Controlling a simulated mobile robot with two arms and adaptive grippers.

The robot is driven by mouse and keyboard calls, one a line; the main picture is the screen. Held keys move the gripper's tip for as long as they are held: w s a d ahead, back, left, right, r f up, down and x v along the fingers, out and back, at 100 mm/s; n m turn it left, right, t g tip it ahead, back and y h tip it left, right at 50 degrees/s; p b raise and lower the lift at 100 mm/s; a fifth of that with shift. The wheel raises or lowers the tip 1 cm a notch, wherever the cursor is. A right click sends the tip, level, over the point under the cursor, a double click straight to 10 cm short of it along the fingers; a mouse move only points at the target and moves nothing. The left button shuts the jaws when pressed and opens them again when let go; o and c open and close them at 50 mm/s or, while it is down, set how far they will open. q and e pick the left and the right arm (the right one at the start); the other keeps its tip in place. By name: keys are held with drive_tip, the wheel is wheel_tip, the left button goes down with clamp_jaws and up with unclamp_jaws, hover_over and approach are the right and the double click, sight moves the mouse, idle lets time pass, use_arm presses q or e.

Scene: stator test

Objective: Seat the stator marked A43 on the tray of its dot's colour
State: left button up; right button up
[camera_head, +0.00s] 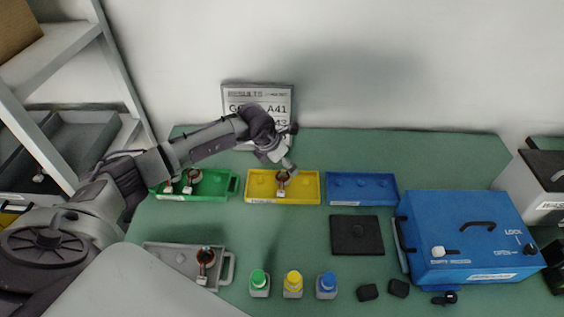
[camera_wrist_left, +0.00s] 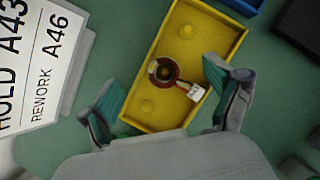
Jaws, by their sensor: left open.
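A stator (camera_head: 282,179) with a white tag stands at the middle of the yellow tray (camera_head: 257,200); in the left wrist view the stator (camera_wrist_left: 163,70) shows copper windings, its tag too small to read. My left gripper (camera_head: 286,164) is over the yellow tray, its open fingers apart on either side of the stator in the left wrist view (camera_wrist_left: 165,82). The green tray (camera_head: 217,193) holds two stators (camera_head: 181,180). The blue tray (camera_head: 362,189) is empty. Another stator (camera_head: 206,258) is in the grey tray (camera_head: 165,260). My right gripper is not in view.
A sign (camera_head: 270,95) behind the trays, partly covered by my arm, reads "HOLD A43" and "REWORK A46" in the wrist view. A blue box (camera_head: 465,235), a dark pad (camera_head: 357,235) and green, yellow and blue capped bottles (camera_head: 292,285) stand in front.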

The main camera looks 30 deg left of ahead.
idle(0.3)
use_arm(q)
drive_tip(key=v, duration=1.2)
drive_tip(key=shift+s+f, duration=0.1)
idle(0.4)
